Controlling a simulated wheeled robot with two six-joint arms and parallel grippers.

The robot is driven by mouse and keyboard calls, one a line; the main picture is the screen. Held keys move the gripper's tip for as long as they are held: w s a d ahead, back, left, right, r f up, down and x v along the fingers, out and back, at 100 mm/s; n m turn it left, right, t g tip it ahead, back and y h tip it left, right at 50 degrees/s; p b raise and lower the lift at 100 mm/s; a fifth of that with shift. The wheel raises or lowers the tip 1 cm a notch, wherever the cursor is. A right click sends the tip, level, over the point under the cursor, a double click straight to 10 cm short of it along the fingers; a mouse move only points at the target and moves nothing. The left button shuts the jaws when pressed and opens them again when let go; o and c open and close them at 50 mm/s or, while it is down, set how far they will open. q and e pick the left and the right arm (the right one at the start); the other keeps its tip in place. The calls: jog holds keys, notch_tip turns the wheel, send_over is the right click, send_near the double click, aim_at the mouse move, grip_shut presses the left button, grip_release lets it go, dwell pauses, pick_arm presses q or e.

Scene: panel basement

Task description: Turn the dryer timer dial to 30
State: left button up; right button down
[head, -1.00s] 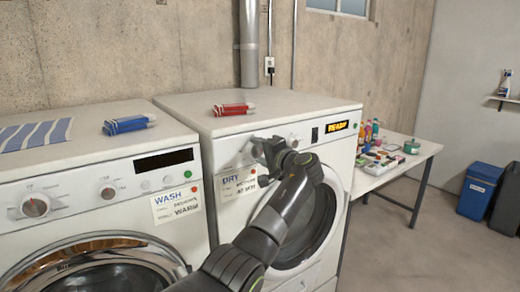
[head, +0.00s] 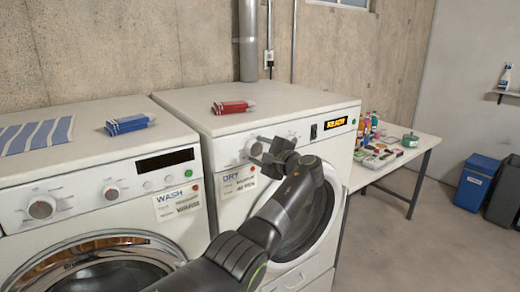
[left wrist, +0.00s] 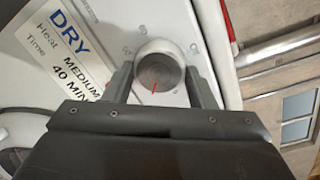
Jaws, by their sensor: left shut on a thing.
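The dryer (head: 290,97) stands right of the washer, with a lit READY display. Its dial (left wrist: 160,68) is a round silver-grey knob with a red pointer line, which points toward the bottom of the left wrist view. My left gripper (head: 258,152) is at the dryer's front panel, and in the left wrist view its two fingers (left wrist: 161,82) are on either side of the dial, shut on it. The DRY label (left wrist: 62,55) reads medium heat and 40 MIN. In the head view the gripper partly hides the dial. My right gripper is in neither view.
The washer (head: 80,130) with its own dial (head: 41,207) is at left. A cluttered white table (head: 415,150) and blue bin (head: 478,182) are at right.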

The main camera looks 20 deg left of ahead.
pick_arm(q)
jog(key=shift+f+m, duration=0.15)
jog(key=shift+m, duration=0.15)
jog(key=o, duration=1)
jog(key=shift+d, duration=0.1)
jog(key=shift+c, duration=0.2)
jog(key=b+v, duration=0.5)
jog(key=v, duration=1.2)
jog(key=shift+d+b, duration=0.2)
jog(key=shift+b, duration=0.2)
